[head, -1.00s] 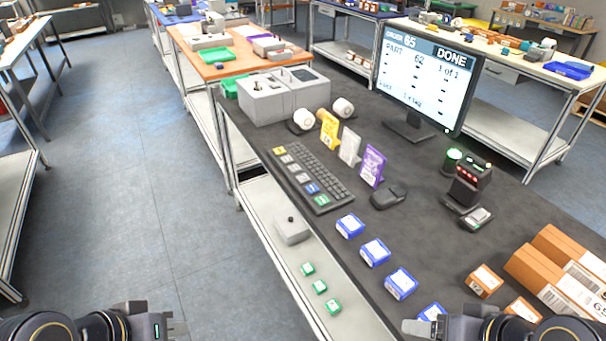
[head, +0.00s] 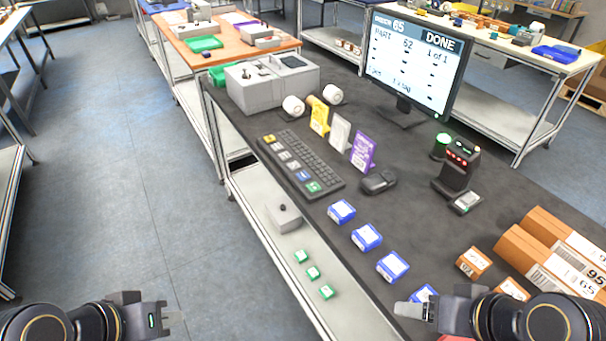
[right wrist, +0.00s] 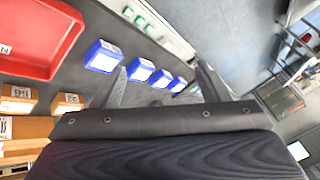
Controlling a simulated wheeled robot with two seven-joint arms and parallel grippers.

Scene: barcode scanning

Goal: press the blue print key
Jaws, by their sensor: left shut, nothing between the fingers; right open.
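The blue print key (head: 303,175) is in the column of coloured keys along the left side of the black keyboard (head: 312,160), between a white key and the green key (head: 313,187). The keyboard lies near the left edge of the dark table. My left gripper (head: 174,318) is shut and empty at the lower left, over the floor and well short of the keyboard. My right gripper (head: 404,309) is open near the table's front edge, beside a blue box (head: 424,293). Its two fingers also show apart in the right wrist view (right wrist: 165,82).
Blue boxes (head: 366,237) lie in a row in front of the keyboard. Behind it stand yellow, white and purple cards (head: 363,152). A black scanner (head: 457,165), brown boxes (head: 540,245) and a monitor (head: 415,65) are to the right. A red tray (right wrist: 40,35) shows in the right wrist view.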

